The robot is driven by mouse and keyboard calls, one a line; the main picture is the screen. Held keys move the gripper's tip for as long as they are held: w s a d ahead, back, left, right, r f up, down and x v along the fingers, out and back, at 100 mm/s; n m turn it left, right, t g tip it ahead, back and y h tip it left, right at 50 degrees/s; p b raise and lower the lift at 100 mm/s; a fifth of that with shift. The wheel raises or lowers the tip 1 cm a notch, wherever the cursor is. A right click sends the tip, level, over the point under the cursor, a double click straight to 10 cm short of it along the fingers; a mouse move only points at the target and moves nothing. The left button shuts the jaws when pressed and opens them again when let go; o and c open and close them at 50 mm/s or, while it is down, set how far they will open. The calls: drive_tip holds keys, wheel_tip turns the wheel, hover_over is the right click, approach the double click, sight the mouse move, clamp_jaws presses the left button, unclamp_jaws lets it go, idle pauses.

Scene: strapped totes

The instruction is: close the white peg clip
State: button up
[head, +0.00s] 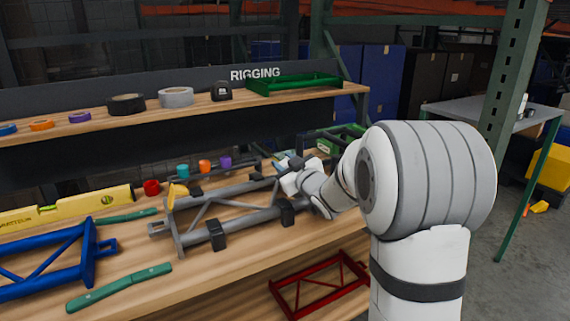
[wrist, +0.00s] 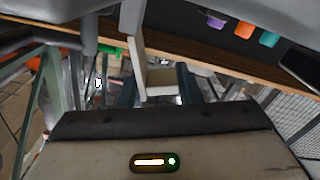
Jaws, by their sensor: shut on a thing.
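The white peg clip (wrist: 160,78) shows in the wrist view as a pale block with a pale upright bar at its left. It sits between the two dark fingers of my gripper (wrist: 157,85), which is shut on it. In the head view my gripper (head: 287,170) is at the far right end of the grey frame (head: 250,218) on the workbench. The clip cannot be made out there, as my wrist and gripper cover that spot. How far the clip is open or shut cannot be told.
Teal (head: 183,171), orange (head: 205,166) and purple (head: 226,162) pieces stand behind the grey frame. A shelf (head: 60,133) overhangs the back.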

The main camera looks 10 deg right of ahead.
drive_tip(key=m+p, duration=0.1)
drive_tip(key=d+r+m+p, duration=0.1)
drive_tip(key=m+p, duration=0.1)
drive_tip(key=shift+w+d+m, duration=0.1)
drive_tip(key=shift+w+m, duration=0.05)
drive_tip(key=shift+m, duration=0.15)
drive_tip(key=shift+w+d+m+p, duration=0.1)
drive_tip(key=shift+d+m+p, duration=0.2)
drive_tip(key=shift+m+p, duration=0.35)
drive_tip(key=shift+w+d+m+p, duration=0.1)
drive_tip(key=shift+d+m+p, duration=0.15)
drive_tip(key=shift+m+p, duration=0.35)
drive_tip(key=o, duration=0.9)
drive_tip(key=shift+r, duration=0.1)
drive_tip(key=shift+v, duration=3.9)
drive_tip(key=shift+c, duration=0.3)
